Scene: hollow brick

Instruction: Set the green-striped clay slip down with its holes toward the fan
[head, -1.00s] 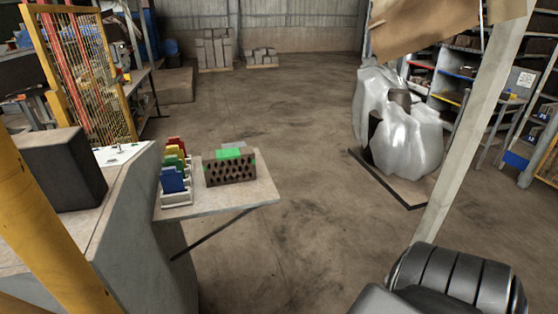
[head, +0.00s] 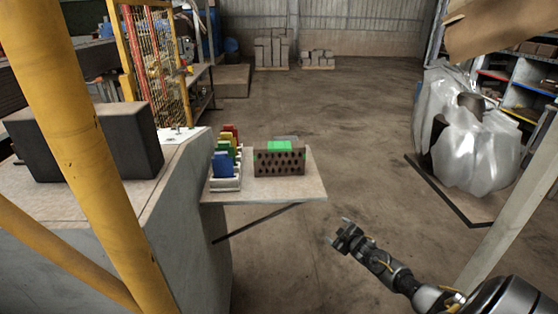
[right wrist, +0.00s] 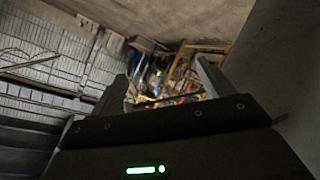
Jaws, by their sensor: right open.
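The green-striped clay slip (head: 279,163) is a dark brown block with a bright green patch at its top middle and small green marks at its ends. It stands on a pale shelf board (head: 310,187), its face with rows of dark holes toward my head camera. My right gripper (head: 338,235) is in the air to the right of and below the board, apart from the slip. Its two fingers are spread with nothing between them in the right wrist view (right wrist: 162,85). I cannot make out a fan. My left gripper is not in view.
A rack of coloured blocks (head: 225,165) stands just left of the slip. A yellow post (head: 95,140) and a large dark block (head: 85,140) are at left. A wrapped bundle (head: 470,140) stands right. Open floor lies between.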

